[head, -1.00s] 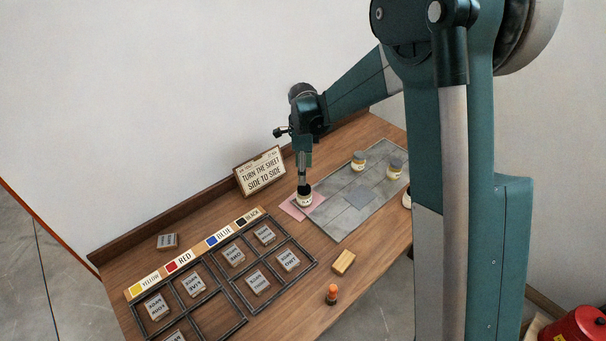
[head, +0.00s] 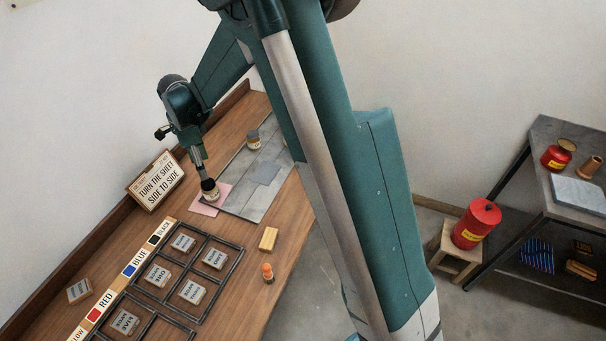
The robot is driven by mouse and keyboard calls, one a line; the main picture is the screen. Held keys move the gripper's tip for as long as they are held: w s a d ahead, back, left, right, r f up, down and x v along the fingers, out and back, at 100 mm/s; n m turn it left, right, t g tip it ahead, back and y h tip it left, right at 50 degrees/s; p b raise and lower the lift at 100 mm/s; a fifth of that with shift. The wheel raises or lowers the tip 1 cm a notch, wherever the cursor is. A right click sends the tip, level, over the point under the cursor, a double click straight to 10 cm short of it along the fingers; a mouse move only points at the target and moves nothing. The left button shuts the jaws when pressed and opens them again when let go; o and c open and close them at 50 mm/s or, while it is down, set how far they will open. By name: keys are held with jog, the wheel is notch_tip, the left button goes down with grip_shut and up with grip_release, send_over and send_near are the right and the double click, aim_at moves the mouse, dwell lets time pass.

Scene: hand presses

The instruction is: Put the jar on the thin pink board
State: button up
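A small pale-labelled jar (head: 211,195) with a dark upper part is at the thin pink board (head: 203,209), over its right part in the head view. Whether its base touches the board or hovers just above it, I cannot tell. My gripper (head: 206,181) points down directly over the jar, with its tip at the jar's top. The fingers are too small and dark to show whether they grip it.
A grey slab (head: 236,200) lies beside the pink board, with another jar (head: 253,139) on it. A sign (head: 155,181) stands behind. A framed grid of blocks (head: 188,316), a wooden block (head: 268,239) and an orange-topped bottle (head: 267,273) are nearer.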

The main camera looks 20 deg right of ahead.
jog(key=s+d+r+n+t, duration=0.3)
jog(key=s+d+r+n, duration=0.5)
jog(key=s+d+r, duration=0.95)
jog(key=s+d+r+n+t, duration=0.1)
jog(key=s+d+n, duration=0.3)
jog(key=s, duration=0.5)
jog(key=s+d+r+n+t, duration=0.1)
jog(key=s+d+n+t, duration=0.2)
jog(key=s, duration=0.7)
jog(key=d+n, duration=0.1)
jog(key=n, duration=0.1)
jog(key=shift+d+r+n, duration=0.3)
jog(key=shift+r+n, duration=0.1)
